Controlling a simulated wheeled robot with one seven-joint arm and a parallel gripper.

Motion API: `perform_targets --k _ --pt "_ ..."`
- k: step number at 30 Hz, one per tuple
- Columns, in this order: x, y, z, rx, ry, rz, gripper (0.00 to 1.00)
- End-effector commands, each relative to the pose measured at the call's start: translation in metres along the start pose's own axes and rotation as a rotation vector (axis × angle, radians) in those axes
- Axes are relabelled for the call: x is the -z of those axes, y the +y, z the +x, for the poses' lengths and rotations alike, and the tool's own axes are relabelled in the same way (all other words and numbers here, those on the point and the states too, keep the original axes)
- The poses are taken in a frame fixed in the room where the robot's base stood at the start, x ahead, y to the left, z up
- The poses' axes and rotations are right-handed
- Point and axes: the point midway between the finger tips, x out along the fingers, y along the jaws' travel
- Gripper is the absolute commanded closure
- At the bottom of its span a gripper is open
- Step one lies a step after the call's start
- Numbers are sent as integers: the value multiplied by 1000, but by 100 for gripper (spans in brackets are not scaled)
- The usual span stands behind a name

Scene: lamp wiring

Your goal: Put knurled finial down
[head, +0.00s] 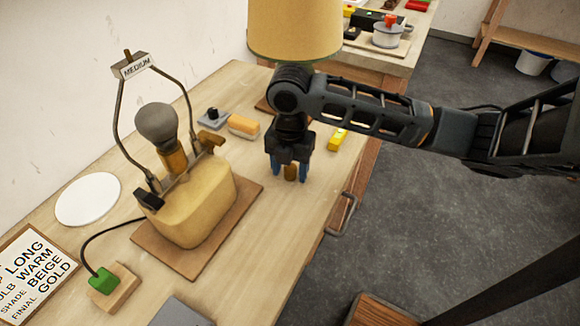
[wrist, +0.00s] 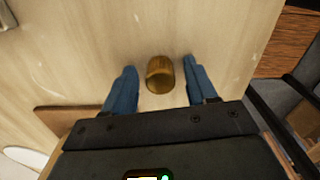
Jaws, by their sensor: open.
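The knurled finial (wrist: 160,75) is a small brass-gold cylinder on the wooden table. It lies between my gripper's two blue fingers, with a gap on each side in the wrist view. In the head view the finial (head: 291,173) shows just under and between the fingertips. My gripper (head: 291,175) points down at the table and is open; it also shows in the wrist view (wrist: 158,78). Whether the finial touches the table cannot be fully told from the head view, but it seems to rest there.
A lamp base (head: 195,205) with bulb (head: 157,127) and harp stands on a brown board left of my gripper. A yellow shade (head: 295,28) is behind. A yellow block (head: 338,138), an orange-white block (head: 244,127) and a white disc (head: 88,199) lie on the table (head: 270,235). The front edge has a handle.

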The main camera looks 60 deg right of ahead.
Motion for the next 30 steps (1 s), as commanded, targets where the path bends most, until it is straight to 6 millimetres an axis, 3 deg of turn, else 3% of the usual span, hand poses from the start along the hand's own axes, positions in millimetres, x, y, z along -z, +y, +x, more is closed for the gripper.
perform_targets --k 8,21,30 --pt "0 0 -11 -1 -1 -1 43" --pt "0 0 -96 -2 -2 -2 43" --pt "0 0 -122 -1 0 -1 43"
